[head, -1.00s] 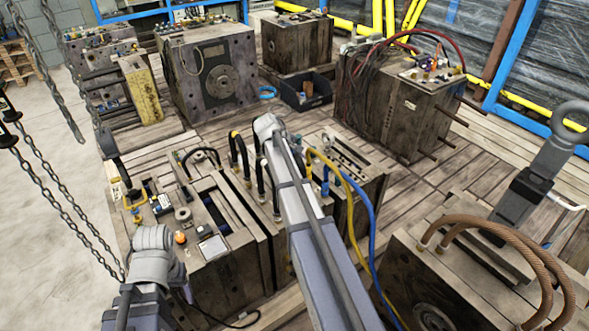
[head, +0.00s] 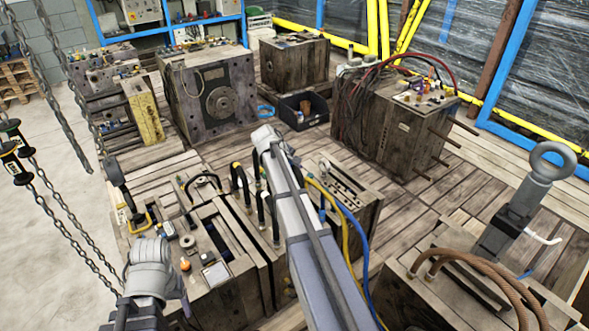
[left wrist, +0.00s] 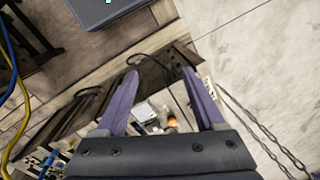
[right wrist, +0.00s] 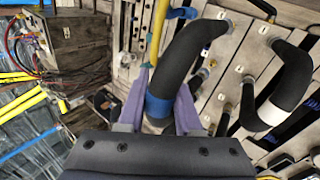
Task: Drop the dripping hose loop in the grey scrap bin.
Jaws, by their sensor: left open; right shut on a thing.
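My right gripper (right wrist: 162,100) is shut on a black hose loop (right wrist: 185,55) at its blue band, in the right wrist view. The loop's far end, with a white collar, reaches a numbered plate; I cannot tell whether it is still joined there. No drips show. In the head view my right arm hides this gripper. My left gripper (left wrist: 159,92) is open and empty above the near left mould, in the left wrist view. A dark grey bin (head: 291,112) with a brown thing in it stands among the moulds at the back in the head view; it seems the scrap bin.
Another black hose loop (right wrist: 288,85) with a white band sits beside the held one. The near left mould (head: 235,290) carries loose parts on top. Chains (head: 65,215) hang at the left. A mould with brown hoses (head: 480,268) stands at front right. Wooden decking lies between.

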